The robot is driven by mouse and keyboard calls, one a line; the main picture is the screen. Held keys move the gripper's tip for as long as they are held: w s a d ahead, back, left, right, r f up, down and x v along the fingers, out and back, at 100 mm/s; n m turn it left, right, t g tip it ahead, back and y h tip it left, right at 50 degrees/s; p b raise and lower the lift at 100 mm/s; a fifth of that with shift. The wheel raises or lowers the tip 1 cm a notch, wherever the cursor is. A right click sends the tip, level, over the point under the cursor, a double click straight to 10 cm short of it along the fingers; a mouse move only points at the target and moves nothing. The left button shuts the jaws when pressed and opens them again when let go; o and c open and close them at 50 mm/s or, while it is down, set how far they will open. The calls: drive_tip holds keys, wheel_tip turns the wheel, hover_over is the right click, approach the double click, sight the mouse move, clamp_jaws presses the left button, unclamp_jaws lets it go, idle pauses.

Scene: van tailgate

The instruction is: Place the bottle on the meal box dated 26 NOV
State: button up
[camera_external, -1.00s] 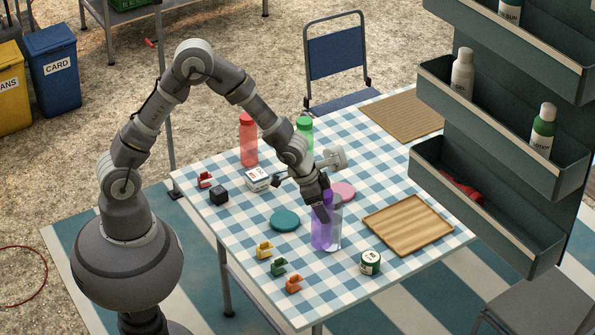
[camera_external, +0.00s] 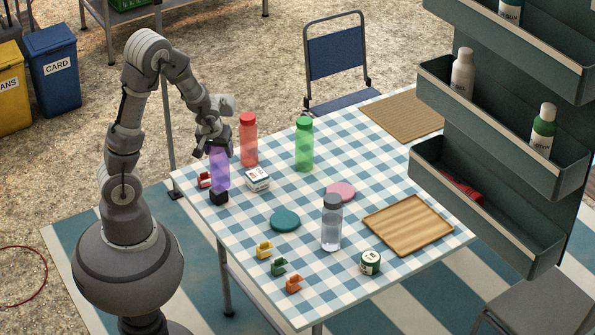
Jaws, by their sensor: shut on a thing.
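My gripper (camera_external: 213,150) is shut on the top of a purple bottle (camera_external: 220,171) and holds it upright at the table's left corner. The bottle's lower end shows just above a small black cube (camera_external: 219,197); I cannot tell whether they touch. A small white box (camera_external: 258,175) with dark print on its lid lies right of the bottle, apart from it. The print is too small to read, so I cannot confirm a 26 NOV date. A clear bottle with a grey cap (camera_external: 331,228), a red bottle (camera_external: 249,142) and a green bottle (camera_external: 304,148) stand on the table.
A red clip (camera_external: 204,180) is beside the purple bottle. The checked table (camera_external: 290,190) also holds a teal disc (camera_external: 285,219), a pink disc (camera_external: 341,190), a wooden tray (camera_external: 408,224), a green tin (camera_external: 370,263) and several coloured clips (camera_external: 279,267). Shelves (camera_external: 490,205) overhang the right.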

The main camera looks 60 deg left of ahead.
drive_tip(key=w+a+f+b, duration=0.1)
drive_tip(key=w+a+f, duration=0.1)
drive_tip(key=w, duration=0.5)
drive_tip(key=w+a+f+b, duration=0.1)
drive_tip(key=w+a+f, duration=0.2)
drive_tip(key=w, duration=0.5)
drive_tip(key=shift+w+b, duration=0.15)
drive_tip(key=shift+b, duration=0.25)
drive_tip(key=shift+f, duration=0.15)
drive_tip(key=o, duration=1.4)
drive_tip(key=shift+c, duration=0.2)
